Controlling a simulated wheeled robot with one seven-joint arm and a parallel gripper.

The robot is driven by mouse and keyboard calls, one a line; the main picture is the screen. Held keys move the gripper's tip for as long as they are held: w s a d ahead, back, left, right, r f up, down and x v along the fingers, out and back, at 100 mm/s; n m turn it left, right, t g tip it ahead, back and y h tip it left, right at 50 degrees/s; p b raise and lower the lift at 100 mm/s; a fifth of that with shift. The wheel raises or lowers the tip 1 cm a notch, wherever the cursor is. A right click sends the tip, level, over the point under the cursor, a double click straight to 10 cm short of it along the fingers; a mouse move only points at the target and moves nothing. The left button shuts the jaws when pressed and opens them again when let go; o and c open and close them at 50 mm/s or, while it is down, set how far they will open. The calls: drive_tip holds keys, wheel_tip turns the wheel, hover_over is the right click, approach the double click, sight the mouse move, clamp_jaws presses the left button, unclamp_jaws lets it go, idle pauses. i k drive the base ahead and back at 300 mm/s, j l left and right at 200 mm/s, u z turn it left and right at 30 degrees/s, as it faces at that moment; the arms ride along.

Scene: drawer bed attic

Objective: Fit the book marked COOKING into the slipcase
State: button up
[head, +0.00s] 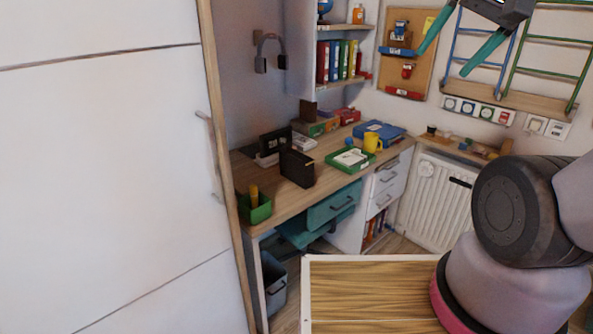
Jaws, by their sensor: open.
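My gripper (442,63) is at the top right, raised in front of the wall, with its two teal fingers spread apart and nothing between them. A dark, upright box-like thing (297,168) stands on the desk near its front edge; it may be the slipcase, but its opening is not clear. Several upright books (338,61) in red, blue, green and yellow stand on the wall shelf. No title is readable, so I cannot tell which book is marked COOKING. My gripper is well apart from the desk and the shelf.
On the desk (285,206) are a green tray (334,162), a yellow mug (373,143), a blue case (380,131), a dark framed thing (275,142) and a green pen holder (256,210). A white panel (105,170) fills the left.

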sight(298, 167)
drive_tip(key=i+l+u, duration=0.4)
drive_tip(key=i+l, duration=0.15)
drive_tip(key=i, duration=0.2)
drive_tip(key=i+l+u, duration=0.35)
drive_tip(key=i+l, duration=0.35)
